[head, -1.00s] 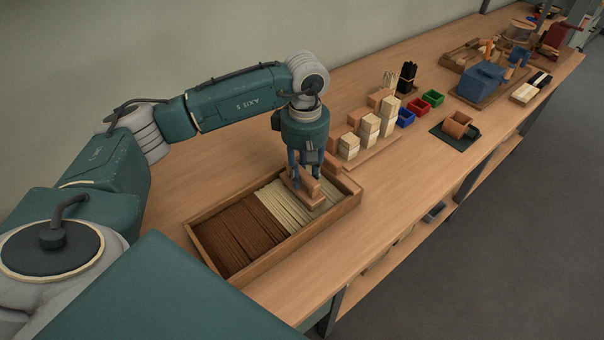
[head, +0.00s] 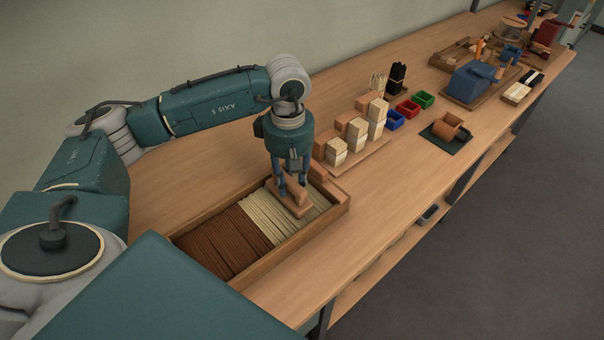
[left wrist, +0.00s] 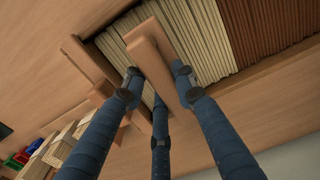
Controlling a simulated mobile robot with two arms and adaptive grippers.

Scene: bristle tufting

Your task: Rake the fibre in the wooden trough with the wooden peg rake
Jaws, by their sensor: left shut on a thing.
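My left gripper (head: 291,192) points down over the trough, shut on the wooden peg rake (head: 295,208). In the left wrist view the rake (left wrist: 150,52) is a pale wooden bar with a block between my blue fingers. Its pegs are hidden, so I cannot tell how deep they sit. The wooden trough (head: 290,250) holds dark brown fibre (head: 222,243) in its nearer left part and pale fibre (head: 262,216) farther right. The rake is over the pale fibre. My right gripper is out of view.
Beyond stand a board with pale bundles and blocks (head: 336,152), coloured bins (head: 407,108), a copper-coloured cup (head: 447,127) on a dark mat and a blue machine (head: 474,83). The bench is clear right of the trough.

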